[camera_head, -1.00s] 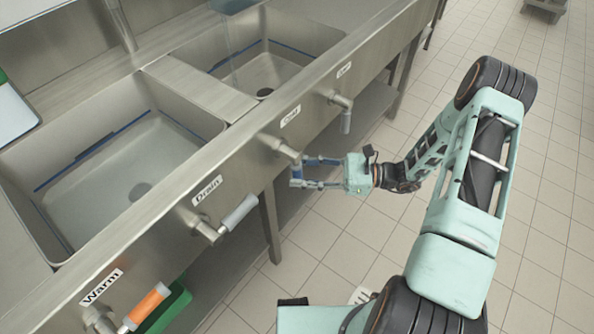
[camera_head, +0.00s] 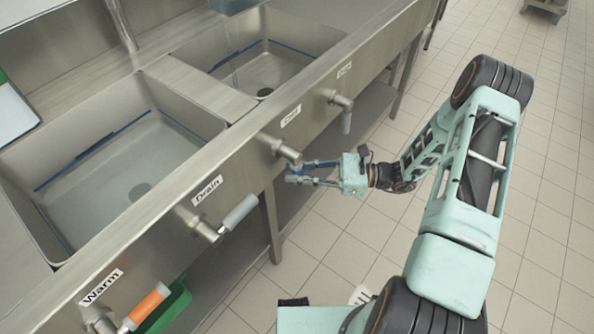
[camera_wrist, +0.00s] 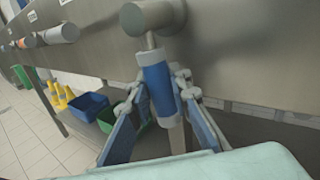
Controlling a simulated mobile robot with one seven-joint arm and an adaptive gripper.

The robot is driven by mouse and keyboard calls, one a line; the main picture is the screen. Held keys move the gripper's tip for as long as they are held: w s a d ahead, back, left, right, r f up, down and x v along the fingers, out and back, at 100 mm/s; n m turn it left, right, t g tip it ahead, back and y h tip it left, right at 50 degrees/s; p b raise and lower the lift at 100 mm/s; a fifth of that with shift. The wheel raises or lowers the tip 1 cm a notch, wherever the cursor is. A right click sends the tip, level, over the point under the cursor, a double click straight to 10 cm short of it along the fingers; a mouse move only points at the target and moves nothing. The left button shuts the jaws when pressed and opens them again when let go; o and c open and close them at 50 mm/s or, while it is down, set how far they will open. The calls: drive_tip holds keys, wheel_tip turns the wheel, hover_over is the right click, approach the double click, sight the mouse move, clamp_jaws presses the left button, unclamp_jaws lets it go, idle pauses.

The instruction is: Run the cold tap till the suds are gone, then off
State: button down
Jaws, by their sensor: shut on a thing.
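The cold tap's blue handle (camera_wrist: 158,88) hangs from its metal valve (camera_wrist: 150,18) on the sink front. In the head view the valve (camera_head: 281,147) sits below a label (camera_head: 290,115) that seems to read "Cold". My gripper (camera_head: 297,174) is shut on the handle, with a blue-padded finger on each side in the wrist view (camera_wrist: 160,118). Its fingers hide most of the handle in the head view. The left basin (camera_head: 88,105) has a pale, cloudy floor around its drain; I cannot tell whether that is suds. A faint vertical streak shows over the right basin (camera_head: 290,52).
A grey drain handle (camera_head: 238,213) and an orange warm handle (camera_head: 150,305) stick out to the left of my gripper. Another grey handle (camera_head: 346,122) is to its right. Blue and green bins (camera_wrist: 88,106) stand below. The tiled floor (camera_head: 350,235) beside my arm is clear.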

drive_tip(key=w+d+r+n+t+h+b, duration=0.3)
drive_tip(key=r+n+h+b, duration=0.3)
drive_tip(key=n, duration=0.4)
drive_tip(key=shift+w+d+r+t+h+b, duration=0.4)
drive_tip(key=shift+w+t+h+b, duration=0.5)
drive_tip(key=shift+h, duration=0.4)
drive_tip(key=shift+r+n, duration=0.15)
drive_tip(key=shift+n, duration=0.15)
drive_tip(key=c, duration=1.7)
unclamp_jaws()
drive_tip(key=shift+c, duration=0.2)
drive_tip(key=v, duration=1.2)
